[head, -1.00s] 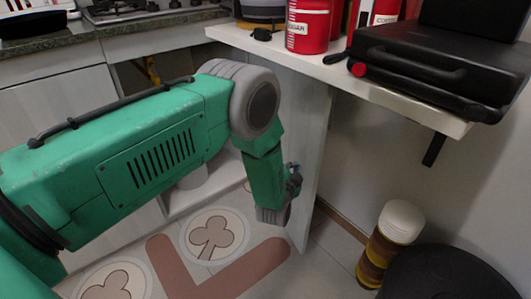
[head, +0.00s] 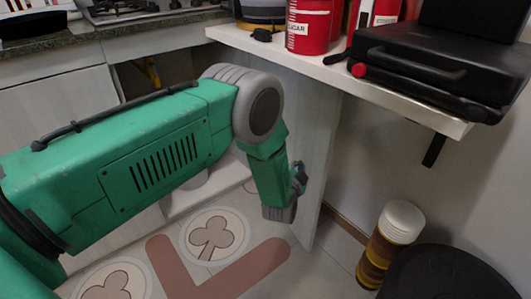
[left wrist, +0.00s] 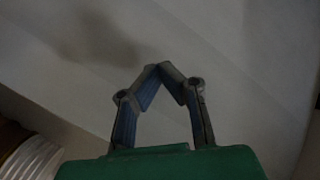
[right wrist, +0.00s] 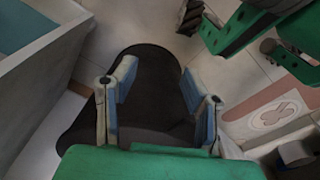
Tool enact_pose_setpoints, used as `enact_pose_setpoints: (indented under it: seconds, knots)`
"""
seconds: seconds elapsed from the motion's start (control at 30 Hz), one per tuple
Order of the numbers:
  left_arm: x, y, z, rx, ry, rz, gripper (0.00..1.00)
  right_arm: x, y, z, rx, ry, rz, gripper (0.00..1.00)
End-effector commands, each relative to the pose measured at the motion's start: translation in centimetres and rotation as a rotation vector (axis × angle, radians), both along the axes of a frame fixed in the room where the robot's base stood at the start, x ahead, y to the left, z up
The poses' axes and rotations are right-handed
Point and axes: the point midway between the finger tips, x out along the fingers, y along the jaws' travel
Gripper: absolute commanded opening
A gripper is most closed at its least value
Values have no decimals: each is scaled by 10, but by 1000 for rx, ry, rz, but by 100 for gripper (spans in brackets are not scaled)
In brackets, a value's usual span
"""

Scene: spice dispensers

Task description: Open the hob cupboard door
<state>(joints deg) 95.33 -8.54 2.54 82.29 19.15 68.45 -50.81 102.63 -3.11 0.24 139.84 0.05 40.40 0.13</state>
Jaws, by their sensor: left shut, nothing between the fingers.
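The hob cupboard door (head: 318,150) is a pale panel that stands swung out from the cupboard, under the white worktop in the head view. The cupboard opening (head: 135,78) below the hob shows dark, with a yellow pipe inside. My left gripper (head: 300,176) is at the inner face of the door, low down; contact is not clear. In the left wrist view its fingertips (left wrist: 158,70) meet with nothing between them, in front of a pale surface. My right gripper (right wrist: 158,80) is open and empty in the right wrist view, and out of the head view.
The white worktop (head: 400,98) holds red canisters (head: 309,27) and a black case (head: 440,65). A yellow-and-white jar (head: 388,240) and a dark round-topped object (head: 440,275) stand at lower right. The hob (head: 140,8) is at upper left. Patterned floor shows below the left arm.

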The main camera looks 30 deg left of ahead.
Motion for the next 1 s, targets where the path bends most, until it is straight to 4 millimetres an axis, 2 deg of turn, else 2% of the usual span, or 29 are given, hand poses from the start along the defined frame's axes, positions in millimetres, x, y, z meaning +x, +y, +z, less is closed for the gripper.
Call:
enact_pose_setpoints:
  seconds: [0.17, 1.0]
  knots:
    - [-9, -1, 1, 0, 2, -1, 0, -4, 1, 6, 1, 9, 1, 40]
    - [-93, -6, 1, 1, 2, -1, 0, -1, 0, 58, 0, 2, 0, 40]
